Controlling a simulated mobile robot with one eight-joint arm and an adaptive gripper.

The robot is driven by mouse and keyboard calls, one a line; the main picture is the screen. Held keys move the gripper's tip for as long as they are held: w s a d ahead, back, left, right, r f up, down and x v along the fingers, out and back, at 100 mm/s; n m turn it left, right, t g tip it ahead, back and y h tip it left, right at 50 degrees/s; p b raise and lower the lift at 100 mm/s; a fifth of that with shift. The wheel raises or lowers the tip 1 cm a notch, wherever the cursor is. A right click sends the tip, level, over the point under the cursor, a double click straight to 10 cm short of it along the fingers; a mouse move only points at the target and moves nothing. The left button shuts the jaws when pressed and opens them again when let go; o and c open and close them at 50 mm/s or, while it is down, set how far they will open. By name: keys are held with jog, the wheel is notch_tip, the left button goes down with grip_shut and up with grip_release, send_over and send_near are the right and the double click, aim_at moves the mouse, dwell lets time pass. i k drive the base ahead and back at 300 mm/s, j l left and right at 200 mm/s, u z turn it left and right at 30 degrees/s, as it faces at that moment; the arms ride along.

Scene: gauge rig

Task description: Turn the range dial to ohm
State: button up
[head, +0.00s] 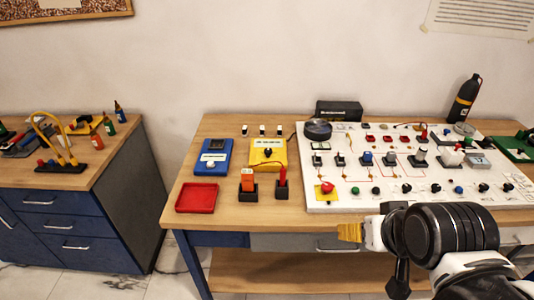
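In the head view a yellow meter (280,154) lies on the workbench, left of the white panel. It has a small display at its top and a dark round dial (268,153) in its middle. The dial's pointer and markings are too small to read. A blue meter (224,158) with a pale knob lies to its left. Which one carries the range dial is not labelled legibly. My gripper (348,232), with yellow fingertips, is in front of the bench, right of and nearer than the yellow meter, touching neither meter. Its finger gap is not clear.
Orange (247,181) and red (283,178) tools stand in black holders in front of the yellow meter. A red tray (196,198) lies front left. The white panel (330,174) with many knobs fills the right side. Small upright pieces (262,131) stand behind the meter.

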aim_at(268, 151)
jog(key=i+u, duration=0.3)
jog(key=i, duration=0.2)
jog(key=i+l+u, duration=0.15)
jog(key=i+u, duration=0.15)
jog(key=i, duration=0.2)
